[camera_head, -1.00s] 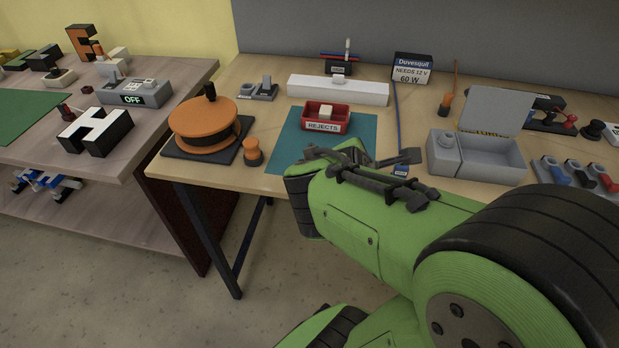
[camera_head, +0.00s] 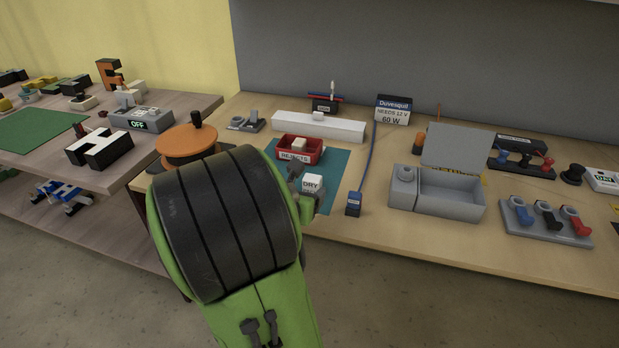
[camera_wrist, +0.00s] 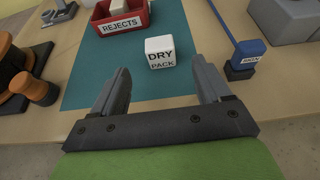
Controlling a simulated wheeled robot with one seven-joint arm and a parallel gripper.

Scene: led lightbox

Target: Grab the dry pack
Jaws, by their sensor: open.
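The dry pack (camera_wrist: 160,53) is a small white block with black "DRY PACK" lettering. It sits on the teal mat (camera_wrist: 85,85) in front of the red rejects bin (camera_wrist: 119,20). In the head view the dry pack (camera_head: 313,184) shows just right of my gripper (camera_head: 298,182), with part of it covered. In the wrist view my gripper (camera_wrist: 162,88) is open and empty. The pack lies a little beyond the fingertips, roughly centred between them and apart from both.
A blue-tipped cable connector (camera_wrist: 247,54) lies to the right of the pack. A grey open-lidded box (camera_head: 437,190) stands farther right. An orange winder (camera_head: 187,145) and a small orange knob (camera_wrist: 35,88) are on the left. The bin (camera_head: 299,149) stands behind the pack.

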